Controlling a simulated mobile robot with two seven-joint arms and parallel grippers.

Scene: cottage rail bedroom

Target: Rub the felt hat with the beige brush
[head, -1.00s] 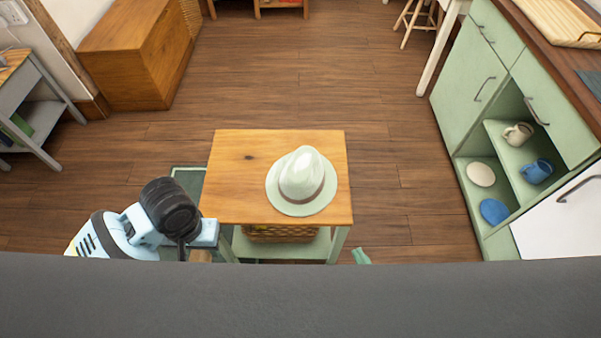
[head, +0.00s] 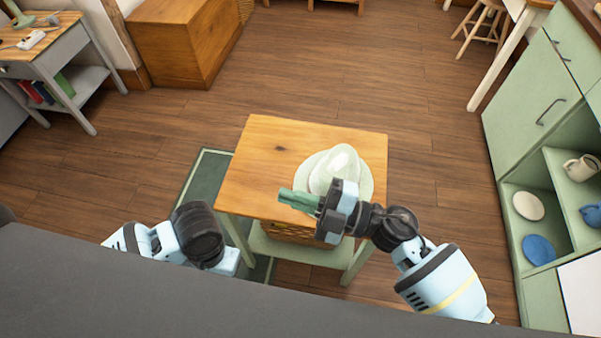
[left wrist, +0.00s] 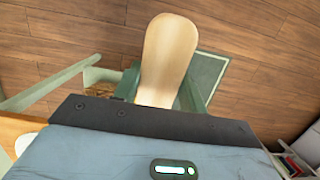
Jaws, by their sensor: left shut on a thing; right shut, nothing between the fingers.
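The pale felt hat (head: 341,163) sits on the small wooden-topped table (head: 262,165), toward its right side. My right gripper (head: 298,200) has its green fingers shut and empty, pointing left over the near part of the table. Its wrist hides the lower front of the hat; I cannot tell if they touch. The beige brush (left wrist: 170,52) shows its smooth rounded end in the left wrist view. My left gripper (left wrist: 160,95) is shut on it, with the fingers partly hidden behind it. In the head view my left arm is left of the table and its fingers are hidden.
A wicker basket (head: 292,233) sits on the table's lower shelf. A dark green mat (head: 205,178) lies on the floor to the table's left. A green cabinet (head: 505,150) with open shelves stands at right. Floor behind the table is clear.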

